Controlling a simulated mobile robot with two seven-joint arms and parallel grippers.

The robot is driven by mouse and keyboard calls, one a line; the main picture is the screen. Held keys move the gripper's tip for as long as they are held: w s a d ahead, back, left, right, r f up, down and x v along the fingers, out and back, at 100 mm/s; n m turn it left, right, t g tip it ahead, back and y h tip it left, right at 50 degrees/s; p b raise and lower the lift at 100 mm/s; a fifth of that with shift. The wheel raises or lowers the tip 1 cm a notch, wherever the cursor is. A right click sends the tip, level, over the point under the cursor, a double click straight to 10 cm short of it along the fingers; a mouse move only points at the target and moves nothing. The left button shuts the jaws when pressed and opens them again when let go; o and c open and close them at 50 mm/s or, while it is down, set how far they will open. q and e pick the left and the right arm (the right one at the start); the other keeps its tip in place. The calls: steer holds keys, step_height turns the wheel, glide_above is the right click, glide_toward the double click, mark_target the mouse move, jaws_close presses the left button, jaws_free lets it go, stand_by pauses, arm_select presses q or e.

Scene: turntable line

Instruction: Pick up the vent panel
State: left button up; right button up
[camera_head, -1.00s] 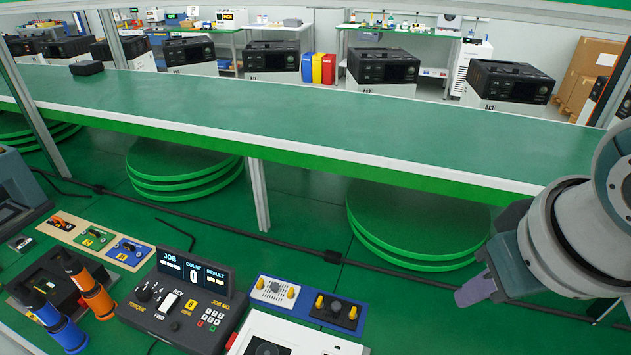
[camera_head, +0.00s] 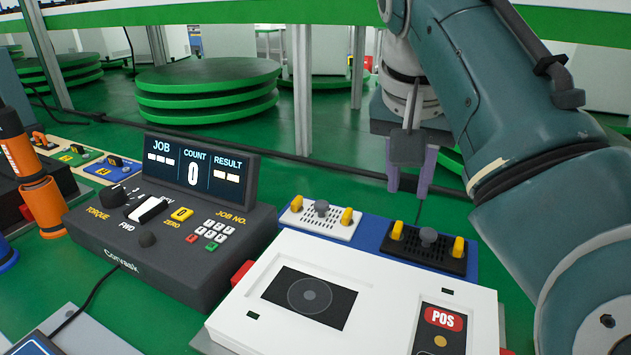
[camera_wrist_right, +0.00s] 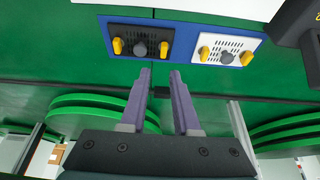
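Two small slotted panels sit side by side on a blue plate (camera_head: 358,232). One is white (camera_head: 318,220) and one is black (camera_head: 425,248); each has a grey centre knob and two yellow knobs. I cannot tell which is called the vent panel. Both show in the right wrist view, black (camera_wrist_right: 139,40) and white (camera_wrist_right: 226,49). My right gripper (camera_head: 408,184) is open and empty, fingers downward, above and behind the black panel and apart from it. The gap between its fingers (camera_wrist_right: 160,74) is clear in the right wrist view. My left gripper is not in view.
A white box (camera_head: 380,290) marked POS stands in front of the plate. A dark control console (camera_head: 165,245) is to its left, with orange tools (camera_head: 38,190) further left. Green discs (camera_head: 205,90) are stacked on the floor behind. A green shelf edge crosses the top.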

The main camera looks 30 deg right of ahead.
mark_target(398, 226)
steer(key=b+x, duration=0.1)
steer(key=x, duration=0.4)
steer(key=shift+w+a+f+b, duration=0.1)
steer(key=shift+f+b, duration=0.15)
steer(key=shift+b, duration=0.15)
steer(key=b+x, duration=0.2)
steer(key=x, duration=0.3)
steer(key=shift+w+a+f, duration=0.1)
steer(key=shift+w+a, duration=0.05)
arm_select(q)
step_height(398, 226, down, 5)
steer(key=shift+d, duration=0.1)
arm_select(e)
steer(key=shift+c, duration=0.2)
jaws_close()
